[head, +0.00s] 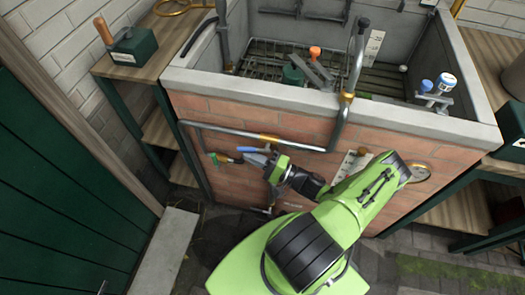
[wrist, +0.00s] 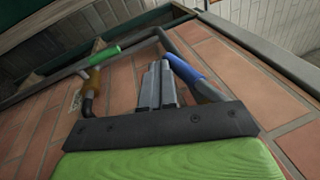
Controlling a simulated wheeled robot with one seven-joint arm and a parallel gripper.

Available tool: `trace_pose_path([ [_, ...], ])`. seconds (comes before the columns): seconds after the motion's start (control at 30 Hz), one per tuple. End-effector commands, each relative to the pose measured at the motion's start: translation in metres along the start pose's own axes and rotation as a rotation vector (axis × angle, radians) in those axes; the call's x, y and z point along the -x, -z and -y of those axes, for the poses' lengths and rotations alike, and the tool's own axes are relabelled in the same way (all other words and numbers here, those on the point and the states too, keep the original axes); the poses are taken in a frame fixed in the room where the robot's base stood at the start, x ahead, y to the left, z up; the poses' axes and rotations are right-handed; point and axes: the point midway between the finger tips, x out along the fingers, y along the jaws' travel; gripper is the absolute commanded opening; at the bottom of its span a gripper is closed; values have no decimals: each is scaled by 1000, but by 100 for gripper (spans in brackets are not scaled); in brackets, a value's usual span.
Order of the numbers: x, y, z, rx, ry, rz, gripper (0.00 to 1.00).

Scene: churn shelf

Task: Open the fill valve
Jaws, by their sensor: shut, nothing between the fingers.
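Two valve levers show on the pipework at the front of the brick trough. One has a blue handle (head: 253,149), seen in the wrist view (wrist: 184,70) just right of my fingers. The other has a green handle (head: 214,158), further left, seen in the wrist view (wrist: 101,55) above a brass body (wrist: 94,80). I cannot read which is the fill valve. My gripper (head: 246,158) is shut and empty, its fingers close beside the blue handle, also in the wrist view (wrist: 160,68). I cannot tell whether they touch it.
A grey pipe (head: 255,134) runs along the brick front (head: 205,105). The stone trough rim (head: 250,91) is above. A wooden shelf (head: 150,55) stands left, and a dark green door (head: 60,190) is nearer.

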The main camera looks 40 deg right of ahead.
Motion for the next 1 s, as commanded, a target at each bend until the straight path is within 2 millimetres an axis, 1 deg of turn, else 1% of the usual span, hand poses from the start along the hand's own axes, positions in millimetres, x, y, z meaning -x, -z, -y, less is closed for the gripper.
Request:
trace_pose_path([
  [0.4,-6,-4,2,-12,93,10,0],
  [1.0,-7,-4,4,-15,117,14,0],
])
